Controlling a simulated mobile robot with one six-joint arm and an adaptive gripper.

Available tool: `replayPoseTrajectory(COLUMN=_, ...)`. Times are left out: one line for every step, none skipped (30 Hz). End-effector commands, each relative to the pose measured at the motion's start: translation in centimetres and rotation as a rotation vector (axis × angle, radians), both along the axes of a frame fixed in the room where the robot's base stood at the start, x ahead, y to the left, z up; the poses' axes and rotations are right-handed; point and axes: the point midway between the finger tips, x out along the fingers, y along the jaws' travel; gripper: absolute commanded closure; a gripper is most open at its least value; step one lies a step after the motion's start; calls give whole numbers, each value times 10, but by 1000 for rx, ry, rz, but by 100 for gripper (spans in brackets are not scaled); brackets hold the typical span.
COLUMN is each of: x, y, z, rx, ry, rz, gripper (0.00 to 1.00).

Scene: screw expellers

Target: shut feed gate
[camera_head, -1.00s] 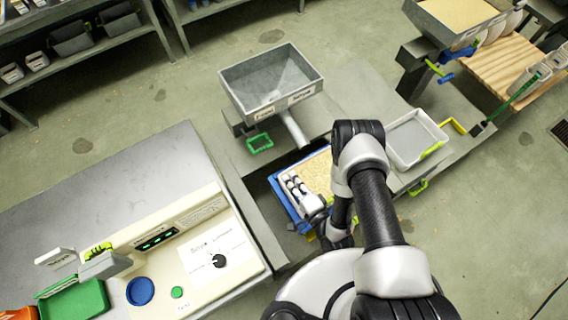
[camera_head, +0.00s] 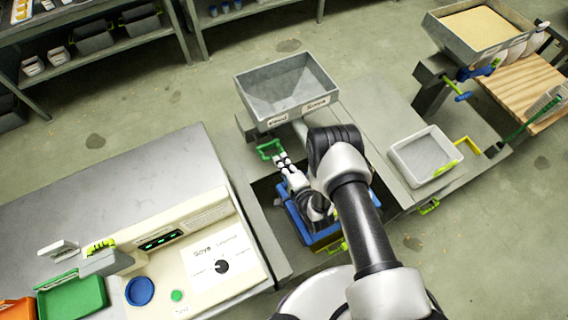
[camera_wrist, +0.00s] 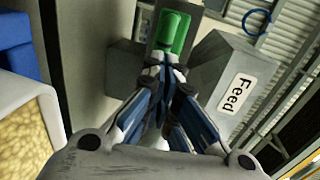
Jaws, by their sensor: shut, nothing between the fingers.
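The green gate handle (camera_head: 269,149) sticks out below the grey hopper (camera_head: 247,94), which carries a "Soya" label and a second label. In the wrist view the green handle (camera_wrist: 174,32) is straight ahead, beside a grey box with a "Feed" label (camera_wrist: 238,93). My gripper (camera_head: 282,159) is just to the right of and below the handle in the head view. In the wrist view my gripper (camera_wrist: 166,66) is shut and empty, its tips at the handle's near end. I cannot tell whether they touch it. The gate plate itself is hidden.
A blue crate (camera_head: 292,216) stands below my arm; yellow grain (camera_wrist: 22,150) shows at the wrist view's left. A grey tray (camera_head: 398,158) lies on the bench to the right. A cream control panel (camera_head: 240,262) is at the left. A second hopper (camera_head: 437,33) holds grain.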

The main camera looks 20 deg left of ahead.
Motion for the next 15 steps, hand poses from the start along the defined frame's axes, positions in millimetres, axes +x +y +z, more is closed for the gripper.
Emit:
replayPoseTrajectory(x=0, y=0, z=0, rx=0, ry=0, rz=0, gripper=100)
replayPoseTrajectory(x=0, y=0, z=0, rx=0, ry=0, rz=0, gripper=100)
replayPoseTrajectory(x=0, y=0, z=0, rx=0, ry=0, rz=0, gripper=100)
replayPoseTrajectory(x=0, y=0, z=0, rx=0, ry=0, rz=0, gripper=100)
replayPoseTrajectory(x=0, y=0, z=0, rx=0, ry=0, rz=0, gripper=100)
replayPoseTrajectory(x=2, y=2, z=0, rx=0, ry=-1, rz=0, gripper=100)
replayPoseTrajectory(x=3, y=4, z=-1, rx=1, ry=-2, rz=1, gripper=100)
replayPoseTrajectory(x=6, y=7, z=-2, rx=0, ry=-3, rz=1, gripper=100)
replayPoseTrajectory(x=10, y=13, z=-2, rx=2, ry=-4, rz=1, gripper=100)
replayPoseTrajectory(x=14, y=17, z=-3, rx=3, ry=-5, rz=1, gripper=100)
replayPoseTrajectory(x=17, y=21, z=-3, rx=2, ry=-4, rz=0, gripper=100)
replayPoseTrajectory(x=21, y=26, z=-3, rx=2, ry=-4, rz=1, gripper=100)
replayPoseTrajectory(x=23, y=29, z=-3, rx=1, ry=-3, rz=1, gripper=100)
replayPoseTrajectory(x=25, y=32, z=-3, rx=1, ry=-3, rz=1, gripper=100)
replayPoseTrajectory(x=28, y=35, z=-3, rx=0, ry=-3, rz=1, gripper=100)
